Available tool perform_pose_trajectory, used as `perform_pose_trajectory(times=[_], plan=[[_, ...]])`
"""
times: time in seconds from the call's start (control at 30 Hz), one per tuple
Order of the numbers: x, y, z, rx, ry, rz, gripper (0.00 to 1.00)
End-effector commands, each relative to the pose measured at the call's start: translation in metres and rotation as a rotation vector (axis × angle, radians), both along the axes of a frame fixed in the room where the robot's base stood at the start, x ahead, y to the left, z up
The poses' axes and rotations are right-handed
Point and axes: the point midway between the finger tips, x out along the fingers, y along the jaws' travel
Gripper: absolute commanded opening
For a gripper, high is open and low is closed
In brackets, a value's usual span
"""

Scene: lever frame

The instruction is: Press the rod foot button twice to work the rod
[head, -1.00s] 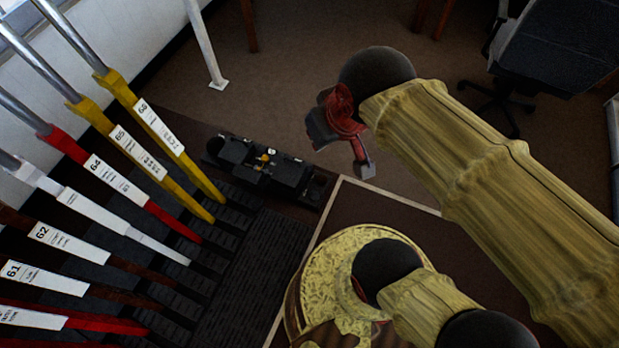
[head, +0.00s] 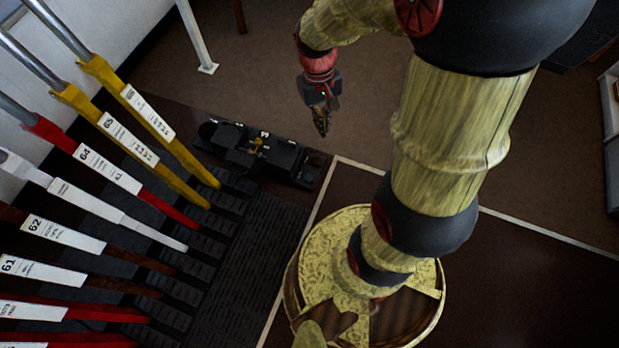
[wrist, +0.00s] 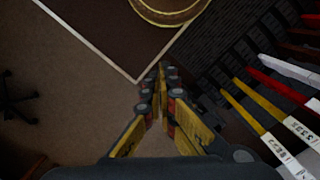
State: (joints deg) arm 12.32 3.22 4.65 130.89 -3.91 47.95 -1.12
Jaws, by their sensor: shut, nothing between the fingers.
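A long black pedal unit (head: 235,143) lies on the floor edge past the far end of the lever row in the head view. It has a small brass piece (head: 255,146) in its middle and rounded parts at both ends. I cannot tell which part is the rod foot button. My gripper (head: 322,131) hangs to the right of the unit and apart from it, pointing down. Its fingers are shut and empty. In the wrist view the fingertips (wrist: 161,68) meet near the middle, and the fingers and gripper body hide much of the unit.
A row of tall levers (head: 150,155) with number plates stands at left, in yellow, red, white and brown. Black ribbed treads (head: 255,235) lie at their feet. A white post (head: 200,45) stands behind the unit. Brown floor (head: 270,90) beyond is clear.

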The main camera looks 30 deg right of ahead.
Motion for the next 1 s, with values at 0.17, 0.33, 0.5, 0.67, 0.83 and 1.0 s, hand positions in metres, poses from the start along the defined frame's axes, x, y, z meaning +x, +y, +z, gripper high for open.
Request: perform_pose_trajectory(times=[0.17, 0.33, 0.5, 0.67, 0.83, 1.0], plan=[[0.018, -0.021, -0.047, 0.003, 0.058, 0.030, 0.00], [0.033, -0.041, -0.094, 0.011, 0.096, 0.082, 0.00], [0.046, -0.060, -0.146, 0.023, 0.125, 0.151, 0.00], [0.054, -0.077, -0.199, 0.039, 0.144, 0.230, 0.00], [0.060, -0.093, -0.259, 0.061, 0.153, 0.331, 0.00], [0.062, -0.106, -0.323, 0.086, 0.152, 0.447, 0.00]])
